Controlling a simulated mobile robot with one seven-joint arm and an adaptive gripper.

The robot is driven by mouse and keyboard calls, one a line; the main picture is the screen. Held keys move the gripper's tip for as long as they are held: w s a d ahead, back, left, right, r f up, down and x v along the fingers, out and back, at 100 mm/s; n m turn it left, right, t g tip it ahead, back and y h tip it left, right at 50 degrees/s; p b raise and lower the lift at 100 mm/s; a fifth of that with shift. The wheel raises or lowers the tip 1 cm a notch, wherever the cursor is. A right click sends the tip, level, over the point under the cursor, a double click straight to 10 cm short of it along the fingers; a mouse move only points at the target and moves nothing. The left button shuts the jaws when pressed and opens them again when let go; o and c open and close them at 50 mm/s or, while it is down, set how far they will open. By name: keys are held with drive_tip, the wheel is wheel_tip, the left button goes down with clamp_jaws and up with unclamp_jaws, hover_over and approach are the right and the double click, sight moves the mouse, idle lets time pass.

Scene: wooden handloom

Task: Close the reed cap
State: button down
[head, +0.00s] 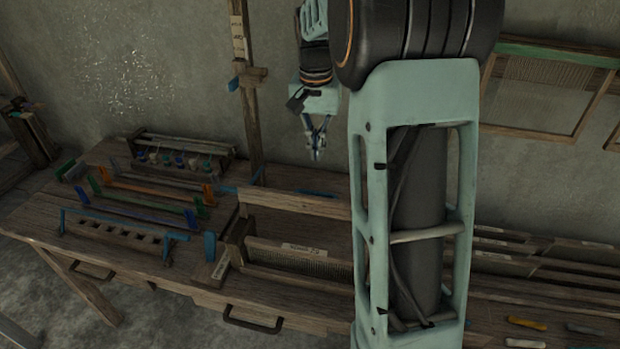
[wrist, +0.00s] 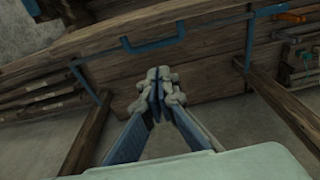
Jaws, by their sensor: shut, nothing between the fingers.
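A reed with fine upright teeth (head: 300,262) stands in a wooden frame on the bench in the head view, with a pale label on its top bar. Behind it lies a long raised wooden bar (head: 295,204) with a blue handle (head: 318,194) at its back edge. I cannot tell for sure which bar is the reed cap. My gripper (head: 316,156) is shut and empty, pointing down above and behind this bar. In the wrist view my gripper (wrist: 160,84) is in front of a wooden board (wrist: 215,62) with a blue handle (wrist: 152,45), apparently apart from it. My arm hides the reed's right end.
A wooden post (head: 244,110) rises left of my gripper. Racks with coloured bars (head: 130,212) fill the bench's left side. Long wooden bars (head: 560,268) and coloured sticks (head: 526,323) lie at the right.

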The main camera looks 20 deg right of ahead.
sight(312, 208)
wheel_tip(312, 208, down, 9)
drive_tip(key=s+a, duration=0.1)
drive_tip(key=s, duration=0.1)
drive_tip(key=shift+s+a+p, duration=0.35)
drive_tip(key=shift+a, duration=0.05)
drive_tip(key=shift+w, duration=0.1)
idle(0.4)
drive_tip(key=shift+b, duration=0.5)
